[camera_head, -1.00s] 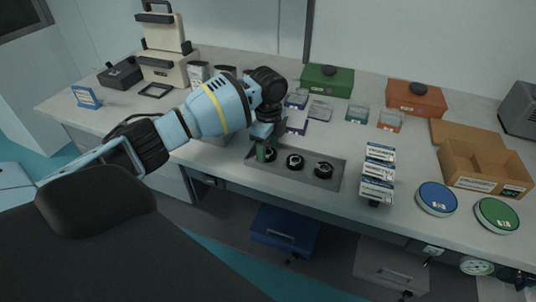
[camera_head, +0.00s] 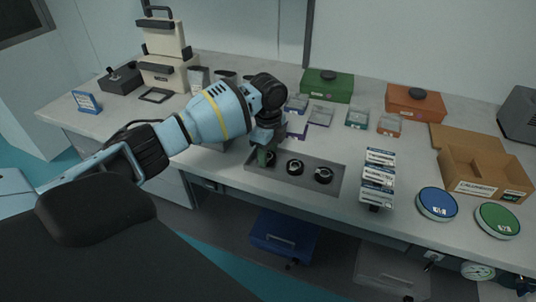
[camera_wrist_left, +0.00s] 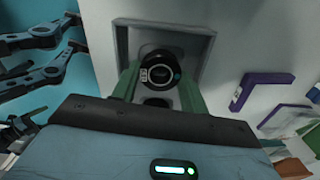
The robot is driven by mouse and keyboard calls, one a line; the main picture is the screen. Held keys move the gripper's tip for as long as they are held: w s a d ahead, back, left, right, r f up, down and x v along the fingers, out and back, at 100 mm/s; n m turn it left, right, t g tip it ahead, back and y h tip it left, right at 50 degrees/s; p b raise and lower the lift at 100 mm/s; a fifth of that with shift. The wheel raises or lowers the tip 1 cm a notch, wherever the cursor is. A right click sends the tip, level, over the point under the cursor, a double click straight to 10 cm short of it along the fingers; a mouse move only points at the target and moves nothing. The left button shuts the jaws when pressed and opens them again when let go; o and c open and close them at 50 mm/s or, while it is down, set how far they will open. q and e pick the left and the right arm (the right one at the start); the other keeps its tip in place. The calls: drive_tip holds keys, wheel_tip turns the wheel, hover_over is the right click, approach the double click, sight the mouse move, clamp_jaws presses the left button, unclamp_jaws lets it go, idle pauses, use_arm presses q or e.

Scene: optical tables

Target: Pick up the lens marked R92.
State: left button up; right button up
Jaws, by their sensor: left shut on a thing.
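My left gripper (camera_head: 263,158) is at the left end of the grey recessed tray (camera_head: 310,183). In the left wrist view its green fingers (camera_wrist_left: 159,88) are shut on a black round lens (camera_wrist_left: 161,70). That lens has a small pale label, too small to read. Its height above the tray floor is hard to tell. Two more black round lenses stand in the tray, one in the middle (camera_head: 295,167) and one at the right (camera_head: 323,175). I cannot read which is marked R92.
Small labelled boxes (camera_head: 379,176) stand right of the tray. Behind it are a purple holder (camera_head: 297,129), small clear-lidded boxes (camera_head: 320,116) and a green case (camera_head: 328,85). Blue (camera_head: 437,203) and green (camera_head: 497,220) round tins and an open cardboard box (camera_head: 485,172) are at the right.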

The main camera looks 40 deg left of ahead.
use_arm(q)
drive_tip(key=shift+r, duration=0.5)
wheel_tip(320, 180, up, 2)
drive_tip(key=shift+r, duration=0.1)
drive_tip(key=s+d+r+p, duration=0.1)
drive_tip(key=s+d+p, duration=0.1)
drive_tip(key=s, duration=1.3)
drive_tip(key=shift+s+d+r, duration=0.15)
drive_tip(key=shift+s+d, duration=0.15)
drive_tip(key=shift+s, duration=0.1)
use_arm(e)
drive_tip(key=shift+w+d+r+t, duration=0.1)
drive_tip(key=shift+w+r+t, duration=0.05)
drive_tip(key=shift+w+r, duration=0.5)
drive_tip(key=shift+w+d+r+t, duration=0.15)
drive_tip(key=shift+w+r, duration=0.25)
drive_tip(key=shift+r, duration=0.3)
drive_tip(key=shift+a, duration=0.1)
